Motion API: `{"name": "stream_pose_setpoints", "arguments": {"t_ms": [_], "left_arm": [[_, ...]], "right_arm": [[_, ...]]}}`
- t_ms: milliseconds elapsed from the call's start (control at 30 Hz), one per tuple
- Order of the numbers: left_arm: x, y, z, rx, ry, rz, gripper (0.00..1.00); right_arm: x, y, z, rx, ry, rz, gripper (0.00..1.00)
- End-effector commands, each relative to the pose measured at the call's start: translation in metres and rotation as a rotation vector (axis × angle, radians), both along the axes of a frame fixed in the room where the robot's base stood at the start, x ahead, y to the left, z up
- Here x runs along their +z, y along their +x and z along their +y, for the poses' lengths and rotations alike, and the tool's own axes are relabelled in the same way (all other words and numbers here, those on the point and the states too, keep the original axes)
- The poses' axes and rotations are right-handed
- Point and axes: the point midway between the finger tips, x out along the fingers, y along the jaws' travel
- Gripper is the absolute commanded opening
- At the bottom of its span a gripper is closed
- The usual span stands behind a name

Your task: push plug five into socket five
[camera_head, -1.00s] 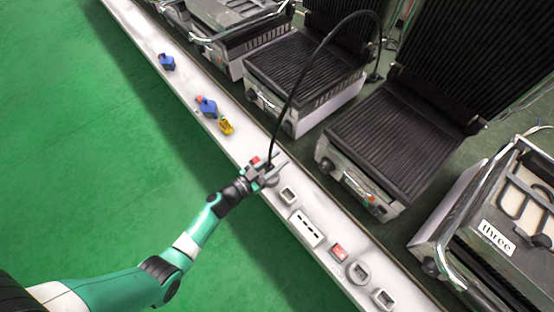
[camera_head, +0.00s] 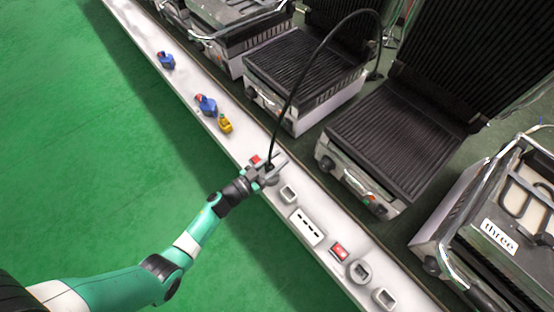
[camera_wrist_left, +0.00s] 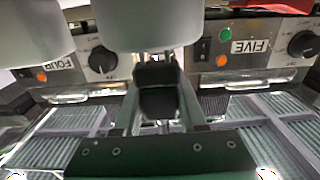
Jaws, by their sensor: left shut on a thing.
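My left gripper (camera_head: 272,168) is over the pale socket strip and shut on a black plug (camera_wrist_left: 160,92). A black cable rises from the plug and arcs over to the grills. In the left wrist view, a pale rounded socket housing (camera_wrist_left: 148,25) is right against the plug's far end. How deep the plug sits in it is hidden. A grill front marked FIVE (camera_wrist_left: 250,46) is to the right of this housing, and one marked FOUR (camera_wrist_left: 61,65) is to its left. My right gripper is not in view.
The strip also holds a red switch (camera_head: 339,251), a round socket (camera_head: 359,271), a square socket (camera_head: 288,194), a multi-slot outlet (camera_head: 307,227), blue plugs (camera_head: 206,104) and a yellow plug (camera_head: 225,124). Grills (camera_head: 305,75) line the strip's far side. The green floor (camera_head: 90,150) is clear.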

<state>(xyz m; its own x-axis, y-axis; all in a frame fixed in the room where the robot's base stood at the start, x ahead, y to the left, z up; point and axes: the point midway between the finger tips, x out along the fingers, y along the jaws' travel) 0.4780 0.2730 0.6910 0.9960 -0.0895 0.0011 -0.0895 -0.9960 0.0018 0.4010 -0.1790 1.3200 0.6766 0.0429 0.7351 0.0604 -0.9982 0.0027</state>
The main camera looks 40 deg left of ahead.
Motion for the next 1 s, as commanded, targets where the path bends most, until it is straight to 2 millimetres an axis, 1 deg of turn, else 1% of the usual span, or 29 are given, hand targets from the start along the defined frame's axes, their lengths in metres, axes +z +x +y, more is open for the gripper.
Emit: {"name": "stream_pose_setpoints", "arguments": {"t_ms": [1000], "left_arm": [[-0.026, 0.000, 0.000, -0.001, 0.001, -0.001, 0.00]], "right_arm": [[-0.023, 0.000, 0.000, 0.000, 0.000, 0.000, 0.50]]}}
